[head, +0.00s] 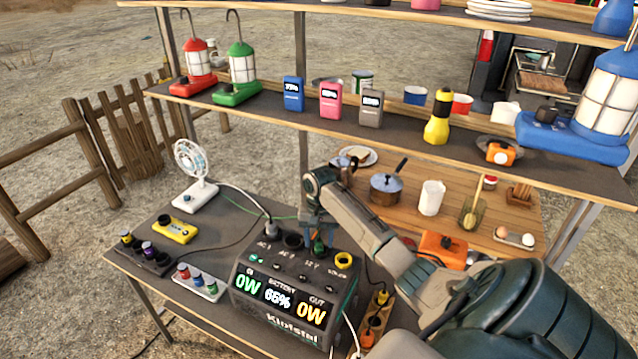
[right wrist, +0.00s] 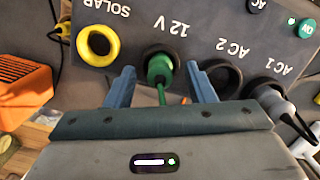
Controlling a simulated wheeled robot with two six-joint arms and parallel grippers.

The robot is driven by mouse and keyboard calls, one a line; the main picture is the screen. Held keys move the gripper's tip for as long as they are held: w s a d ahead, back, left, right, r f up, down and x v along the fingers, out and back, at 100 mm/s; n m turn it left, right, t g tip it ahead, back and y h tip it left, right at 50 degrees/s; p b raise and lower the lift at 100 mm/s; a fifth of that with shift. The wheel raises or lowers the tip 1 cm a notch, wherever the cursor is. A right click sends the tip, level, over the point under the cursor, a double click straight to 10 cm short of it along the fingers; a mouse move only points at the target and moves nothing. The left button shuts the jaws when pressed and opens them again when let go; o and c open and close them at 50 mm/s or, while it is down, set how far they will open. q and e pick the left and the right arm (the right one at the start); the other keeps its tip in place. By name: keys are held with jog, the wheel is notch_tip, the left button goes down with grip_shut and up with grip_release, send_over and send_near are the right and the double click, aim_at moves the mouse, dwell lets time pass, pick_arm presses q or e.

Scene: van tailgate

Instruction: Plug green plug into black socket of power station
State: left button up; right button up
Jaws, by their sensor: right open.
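The green plug (right wrist: 160,68) sits upright in the black-rimmed socket marked 12 V (right wrist: 165,52) on top of the power station (right wrist: 195,28). Its green cord runs toward my wrist. My right gripper (right wrist: 162,84) is open, one blue finger on each side of the plug, with gaps between. In the head view, the right gripper (head: 319,232) points down over the power station (head: 282,292), and the green plug (head: 319,246) shows below it. How deep the plug sits is hard to tell. My left gripper is not in view.
A grey plug (right wrist: 270,95) with a white cord is in AC 1. The AC 2 socket (right wrist: 222,77) is empty, and the yellow SOLAR socket (right wrist: 97,42) is beside 12 V. A white fan (head: 193,175) and a yellow device (head: 175,229) stand left. A shelf (head: 270,108) hangs behind.

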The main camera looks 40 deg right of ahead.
jog(key=r, duration=0.1)
jog(key=r+b, duration=0.1)
jog(key=r, duration=0.3)
jog(key=shift+w+d+b, duration=0.2)
jog(key=shift+d+b, duration=0.1)
jog(key=shift+b, duration=0.1)
notch_tip(320, 180, up, 4)
jog(key=shift+w+d+f+p, duration=0.1)
jog(key=shift+f+p, duration=0.1)
jog(key=shift+p, duration=0.45)
jog(key=shift+d+r+p, duration=0.1)
jog(key=shift+r+p, duration=0.5)
jog(key=shift+r, duration=0.1)
jog(key=shift+w+f, duration=0.1)
